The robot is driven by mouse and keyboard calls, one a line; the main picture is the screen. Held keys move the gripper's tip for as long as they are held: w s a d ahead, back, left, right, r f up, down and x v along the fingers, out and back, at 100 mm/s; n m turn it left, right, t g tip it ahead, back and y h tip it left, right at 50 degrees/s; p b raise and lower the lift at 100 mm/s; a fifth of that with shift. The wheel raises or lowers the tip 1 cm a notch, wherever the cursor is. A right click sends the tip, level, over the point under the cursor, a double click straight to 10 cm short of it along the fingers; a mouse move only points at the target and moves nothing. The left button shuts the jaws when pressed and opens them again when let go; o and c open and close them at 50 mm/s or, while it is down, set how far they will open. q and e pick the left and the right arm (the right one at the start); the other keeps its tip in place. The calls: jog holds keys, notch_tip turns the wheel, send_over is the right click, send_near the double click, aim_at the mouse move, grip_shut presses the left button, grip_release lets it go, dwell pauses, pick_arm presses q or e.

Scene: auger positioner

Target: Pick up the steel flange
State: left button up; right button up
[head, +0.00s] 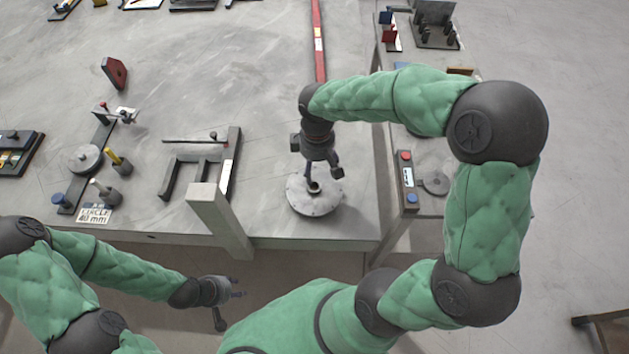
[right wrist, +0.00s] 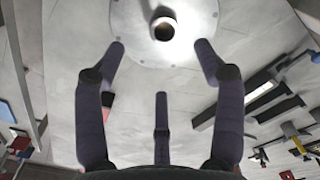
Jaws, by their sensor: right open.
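The steel flange (head: 312,203) is a round pale metal disc with a raised hub and dark bore, lying on the grey table near its front edge. In the right wrist view the flange (right wrist: 190,48) is at the top middle, its hub near the fingertips. My right gripper (head: 325,178) is above the flange, pointing down. In the right wrist view its three fingers (right wrist: 161,60) are spread and nothing is between them. Whether any finger touches the flange I cannot tell. My left gripper (head: 232,292) is low, in front of the table, apart from everything, with its fingers spread and empty.
A grey post (head: 219,222) and a dark U-shaped fixture (head: 203,165) stand left of the flange. A red bar (head: 318,40) lies behind it. A button box (head: 408,183) sits on the right side table. Pegs and a "circle" sign (head: 95,214) stand at left.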

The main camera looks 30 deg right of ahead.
jog(key=b, duration=0.2)
send_over(314, 185)
jog(key=s, duration=0.2)
notch_tip(314, 185, down, 5)
jog(key=shift+w+a+f, duration=0.1)
jog(key=shift+w+f, duration=0.05)
jog(key=f, duration=0.1)
jog(key=f+b, duration=0.1)
jog(key=f, duration=0.1)
jog(key=f+b, duration=0.1)
jog(key=f, duration=0.1)
jog(key=shift+w+a, duration=0.15)
jog(key=shift+a, duration=0.1)
jog(key=shift+r, duration=0.1)
grip_shut()
